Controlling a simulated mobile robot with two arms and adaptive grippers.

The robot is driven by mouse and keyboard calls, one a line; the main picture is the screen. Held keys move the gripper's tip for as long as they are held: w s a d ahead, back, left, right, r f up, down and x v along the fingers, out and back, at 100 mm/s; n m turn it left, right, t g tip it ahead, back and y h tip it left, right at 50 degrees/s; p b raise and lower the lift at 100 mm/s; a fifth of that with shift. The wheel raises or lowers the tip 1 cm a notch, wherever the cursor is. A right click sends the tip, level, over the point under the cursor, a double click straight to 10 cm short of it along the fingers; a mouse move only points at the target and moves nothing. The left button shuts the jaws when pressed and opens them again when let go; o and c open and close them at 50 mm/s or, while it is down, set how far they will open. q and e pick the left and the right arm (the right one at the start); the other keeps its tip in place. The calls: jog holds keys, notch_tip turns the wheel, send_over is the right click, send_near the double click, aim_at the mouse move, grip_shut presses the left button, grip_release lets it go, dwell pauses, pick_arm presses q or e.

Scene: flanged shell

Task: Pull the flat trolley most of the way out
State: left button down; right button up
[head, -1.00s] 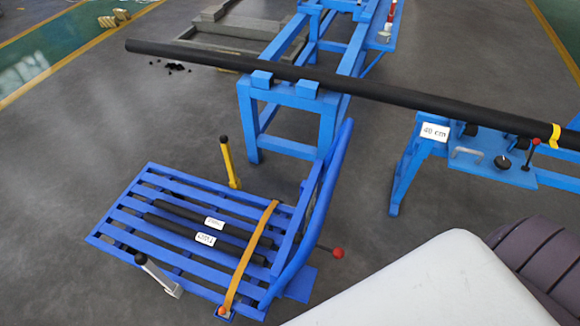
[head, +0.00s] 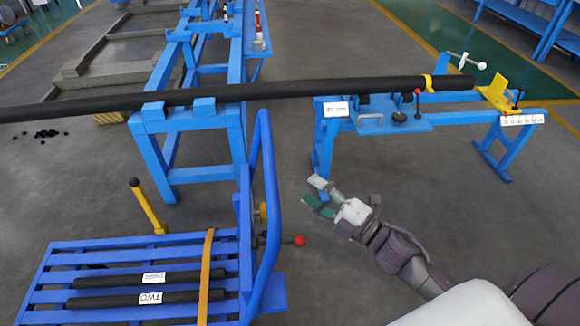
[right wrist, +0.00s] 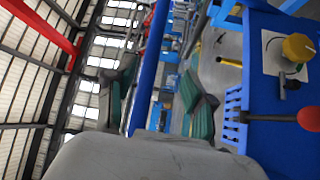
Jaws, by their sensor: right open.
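The flat trolley (head: 130,244) is a blue slatted platform at the lower left of the head view. Its tall blue push handle (head: 268,190) rises at the right end. My right gripper (head: 313,191) is open and empty, to the right of the handle and apart from it, fingers pointing left. In the right wrist view, a blue upright bar, apparently the handle (right wrist: 151,62), shows between the open fingers, beyond them. A red ball knob (head: 299,240) on a lever and a yellow knob (right wrist: 297,47) sit at the handle end. My left gripper is not in view.
Two black bars (head: 150,297) and an orange strap (head: 206,270) lie on the trolley. A yellow post (head: 146,205) stands behind it. A long black pipe (head: 290,89) crosses blue stands above. Grey floor (head: 320,290) right of the trolley is clear.

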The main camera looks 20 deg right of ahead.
aim_at(269, 158)
jog(key=p+x, duration=0.1)
jog(key=x, duration=0.3)
jog(key=r+p+x, duration=0.1)
jog(key=x, duration=0.3)
jog(key=p+x, duration=0.1)
jog(key=x, duration=0.3)
jog(key=shift+a+r, duration=0.15)
jog(key=shift+w+a, duration=0.4)
jog(key=shift+w, duration=0.25)
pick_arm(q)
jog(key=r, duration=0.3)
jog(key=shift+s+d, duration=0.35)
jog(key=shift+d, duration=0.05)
pick_arm(e)
grip_shut()
